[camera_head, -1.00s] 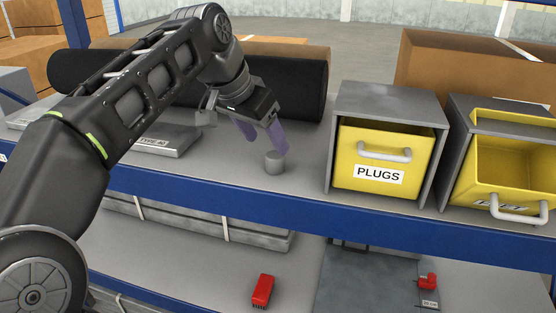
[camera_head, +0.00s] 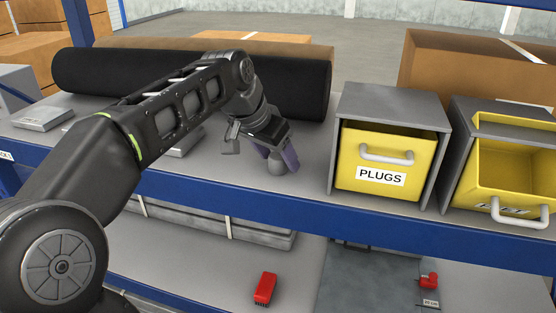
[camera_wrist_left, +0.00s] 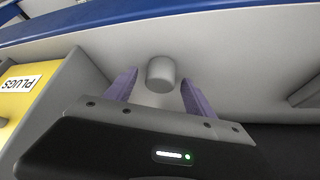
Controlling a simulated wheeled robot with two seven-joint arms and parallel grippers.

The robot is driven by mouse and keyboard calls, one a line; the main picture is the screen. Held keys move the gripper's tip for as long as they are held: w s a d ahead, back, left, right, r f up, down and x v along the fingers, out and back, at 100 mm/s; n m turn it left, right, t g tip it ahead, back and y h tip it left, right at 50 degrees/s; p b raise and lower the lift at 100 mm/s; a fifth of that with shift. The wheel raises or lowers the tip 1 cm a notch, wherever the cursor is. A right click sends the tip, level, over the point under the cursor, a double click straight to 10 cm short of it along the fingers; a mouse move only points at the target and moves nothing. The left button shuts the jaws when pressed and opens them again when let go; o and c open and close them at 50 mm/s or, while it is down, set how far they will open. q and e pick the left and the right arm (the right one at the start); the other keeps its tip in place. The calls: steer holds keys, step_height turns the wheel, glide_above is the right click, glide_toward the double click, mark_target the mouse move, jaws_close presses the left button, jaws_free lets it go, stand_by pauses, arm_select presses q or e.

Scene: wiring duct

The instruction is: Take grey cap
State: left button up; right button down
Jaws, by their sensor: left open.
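The grey cap (camera_head: 277,166) is a small grey cylinder standing on the upper shelf, left of the PLUGS drawer box. It also shows in the left wrist view (camera_wrist_left: 161,72), between and just beyond the tips of the two purple fingers. My left gripper (camera_head: 279,158) is open, pointing down at the cap; in the left wrist view its fingers (camera_wrist_left: 158,88) lie on either side of the cap with gaps. In the head view the fingers partly cover the cap. My right gripper is not in view.
The yellow PLUGS drawer (camera_head: 384,163) is close to the right of the gripper, with an open yellow drawer (camera_head: 511,172) farther right. A black roll (camera_head: 303,88) lies behind. The blue shelf edge (camera_head: 300,212) runs in front. A red object (camera_head: 265,288) lies on the lower shelf.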

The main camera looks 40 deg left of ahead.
mark_target(276, 155)
arm_select(q)
steer(key=shift+w+f, duration=0.15)
steer(key=shift+f, duration=0.2)
stand_by(0.3)
jaws_close()
stand_by(0.5)
steer(key=shift+r, duration=0.2)
steer(key=shift+a+r+b, duration=0.15)
steer(key=shift+r+b, duration=0.1)
steer(key=shift+b, duration=0.1)
step_height(276, 155, up, 7)
steer(key=shift+f, duration=0.2)
steer(key=s+a+p, duration=0.1)
steer(key=s+a, duration=0.2)
steer(key=a, duration=0.6)
steer(key=s+a+p, duration=0.2)
steer(key=s+a, duration=0.1)
steer(key=a, duration=0.6)
steer(key=shift+s+a+f, duration=0.2)
steer(key=shift+s+a, duration=0.1)
